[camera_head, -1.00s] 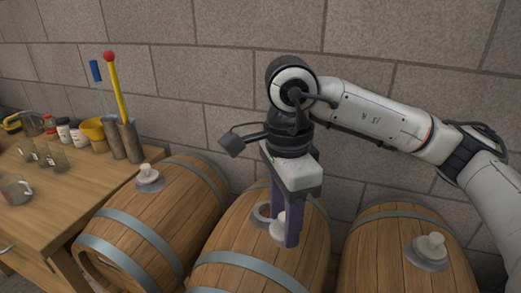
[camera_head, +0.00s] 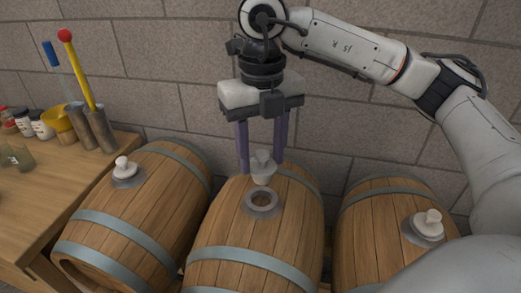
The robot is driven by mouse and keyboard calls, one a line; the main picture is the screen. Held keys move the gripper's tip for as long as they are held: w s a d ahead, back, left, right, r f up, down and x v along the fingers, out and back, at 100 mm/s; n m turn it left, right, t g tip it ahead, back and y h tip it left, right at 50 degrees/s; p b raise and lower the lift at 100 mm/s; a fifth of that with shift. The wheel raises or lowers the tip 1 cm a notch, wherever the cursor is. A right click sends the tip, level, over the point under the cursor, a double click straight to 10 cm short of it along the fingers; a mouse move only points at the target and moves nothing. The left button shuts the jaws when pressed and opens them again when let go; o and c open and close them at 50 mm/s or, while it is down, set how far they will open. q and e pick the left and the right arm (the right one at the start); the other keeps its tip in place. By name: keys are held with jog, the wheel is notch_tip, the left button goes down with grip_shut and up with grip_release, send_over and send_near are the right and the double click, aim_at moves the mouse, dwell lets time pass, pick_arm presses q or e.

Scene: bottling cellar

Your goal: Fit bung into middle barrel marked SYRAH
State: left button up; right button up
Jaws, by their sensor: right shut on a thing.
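The middle barrel (camera_head: 235,232) lies on its side with an open, dark bung hole (camera_head: 262,199) in a grey metal ring on top. My right gripper (camera_head: 262,169) points down over this barrel, its two purple fingers on either side of a pale bung (camera_head: 262,165). The gripper is shut on the bung. The bung's lower end shows just above and behind the ring in the picture, apart from the hole. No SYRAH lettering is legible in this view. My left gripper is not in view.
The left barrel (camera_head: 140,210) and right barrel (camera_head: 375,225) each have a pale bung seated on top. A wooden table (camera_head: 50,200) at left carries jars, a yellow funnel and tall tools in metal tubes. A block wall stands close behind the barrels.

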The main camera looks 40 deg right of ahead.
aim_at(261, 183)
jog(key=shift+f+b, duration=1.85)
jog(key=shift+f, duration=0.95)
jog(key=shift+w, duration=0.15)
jog(key=shift+f+b, duration=1.15)
jog(key=shift+f, duration=0.05)
jog(key=o, duration=1.6)
jog(key=shift+r, duration=0.1)
